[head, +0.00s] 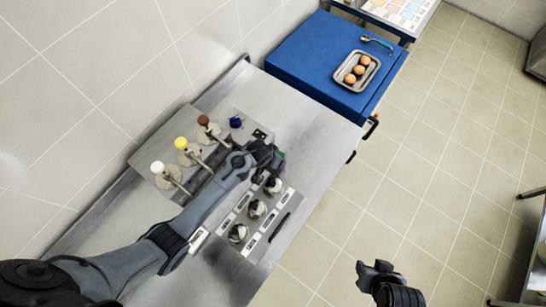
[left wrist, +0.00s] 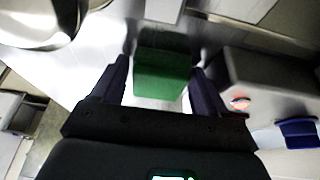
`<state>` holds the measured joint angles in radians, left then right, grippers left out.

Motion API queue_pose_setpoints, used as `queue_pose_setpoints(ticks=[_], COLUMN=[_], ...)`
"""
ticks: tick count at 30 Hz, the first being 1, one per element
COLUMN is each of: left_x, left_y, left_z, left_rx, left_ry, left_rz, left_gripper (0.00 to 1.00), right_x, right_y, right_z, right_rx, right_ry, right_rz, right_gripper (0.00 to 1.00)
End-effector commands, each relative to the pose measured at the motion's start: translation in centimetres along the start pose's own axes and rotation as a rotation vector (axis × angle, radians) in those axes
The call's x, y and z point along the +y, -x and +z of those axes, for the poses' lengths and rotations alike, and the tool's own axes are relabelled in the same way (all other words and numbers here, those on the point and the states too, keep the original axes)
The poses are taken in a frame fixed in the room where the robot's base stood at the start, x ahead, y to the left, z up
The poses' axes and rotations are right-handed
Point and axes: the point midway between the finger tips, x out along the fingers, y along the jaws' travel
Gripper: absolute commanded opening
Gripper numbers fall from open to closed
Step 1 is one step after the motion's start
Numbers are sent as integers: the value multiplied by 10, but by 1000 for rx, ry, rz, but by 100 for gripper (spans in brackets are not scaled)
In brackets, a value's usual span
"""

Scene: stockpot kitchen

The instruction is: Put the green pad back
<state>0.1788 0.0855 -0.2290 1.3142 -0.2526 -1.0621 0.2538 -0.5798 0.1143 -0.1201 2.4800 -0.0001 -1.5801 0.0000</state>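The green pad (left wrist: 163,72) sits between the two fingers of my left gripper (left wrist: 160,85) in the left wrist view, with the fingers against its sides. In the head view only a small green edge of the pad (head: 281,155) shows at the tip of my left gripper (head: 268,157); the rest is hidden by the gripper. That gripper is over the steel counter, between the coloured-knob panel and the panel of round metal pieces. My right gripper (head: 374,272) is over the floor at the bottom right, away from the counter; its opening is unclear.
Round metal pieces (head: 256,209) line the front panel. A blue surface (head: 305,58) behind holds a tray of eggs (head: 357,71). The counter's far end (head: 315,135) is clear.

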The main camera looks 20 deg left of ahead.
Motion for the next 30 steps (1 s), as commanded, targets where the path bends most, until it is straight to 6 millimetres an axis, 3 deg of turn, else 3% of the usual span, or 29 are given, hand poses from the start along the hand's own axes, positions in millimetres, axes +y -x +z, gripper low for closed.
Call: queue_pose_setpoints(ticks=[8,14,30], left_x=[0,0,1], left_y=[1,15,104], left_z=[0,-2,-2], left_rx=[0,2,2], left_ry=[0,2,2], left_rz=[0,1,2], left_gripper=[74,74,74], right_x=[0,1,3], right_y=[0,4,16], right_z=[0,-1,-4], right_rx=[0,0,-1], right_ry=[0,3,9], right_rz=[0,3,7], right_gripper=[43,43,43])
